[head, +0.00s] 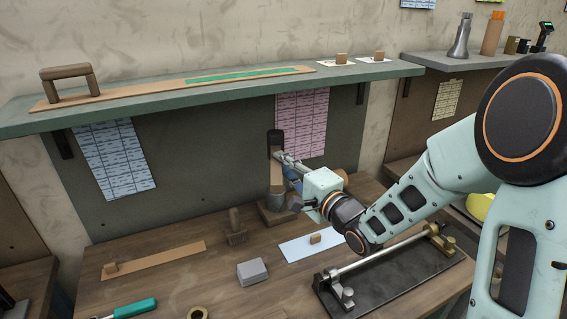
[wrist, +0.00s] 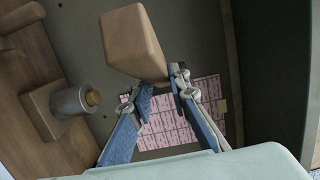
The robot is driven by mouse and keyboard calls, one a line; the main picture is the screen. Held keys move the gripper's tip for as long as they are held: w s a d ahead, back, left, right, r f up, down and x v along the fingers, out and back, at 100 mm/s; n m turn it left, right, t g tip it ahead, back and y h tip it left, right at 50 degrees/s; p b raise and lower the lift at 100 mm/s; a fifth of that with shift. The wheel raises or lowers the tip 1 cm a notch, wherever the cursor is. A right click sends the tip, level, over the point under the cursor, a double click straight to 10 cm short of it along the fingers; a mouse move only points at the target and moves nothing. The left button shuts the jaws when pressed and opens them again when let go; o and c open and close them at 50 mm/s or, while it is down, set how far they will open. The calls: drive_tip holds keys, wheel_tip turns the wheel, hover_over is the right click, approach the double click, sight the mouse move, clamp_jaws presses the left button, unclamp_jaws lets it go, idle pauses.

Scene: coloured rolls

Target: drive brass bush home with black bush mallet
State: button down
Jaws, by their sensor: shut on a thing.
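My gripper (head: 287,160) is shut on the mallet (head: 276,137), which has a dark upper part and a brown part below it in the head view. In the wrist view the fingers (wrist: 163,88) close near a brown, block-like part of it (wrist: 132,38); its black part cannot be made out there. The brass bush (wrist: 92,98) shows as a small brass end in a grey cylinder (wrist: 70,102) on a wooden base (wrist: 38,112), apart from the mallet in that view. In the head view the base (head: 268,216) is below the mallet; the bush cannot be made out.
A wooden stand (head: 236,228) and a grey block (head: 252,271) are left of the base on the bench. A white sheet with a small block (head: 315,239) and a rod fixture (head: 390,275) lie to the right. A green shelf (head: 210,103) overhangs behind.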

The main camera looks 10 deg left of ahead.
wheel_tip(320, 180, down, 9)
drive_tip(key=b, duration=0.6)
drive_tip(key=shift+r, duration=0.2)
wheel_tip(320, 180, up, 6)
drive_tip(key=shift+f, duration=0.15)
idle(0.9)
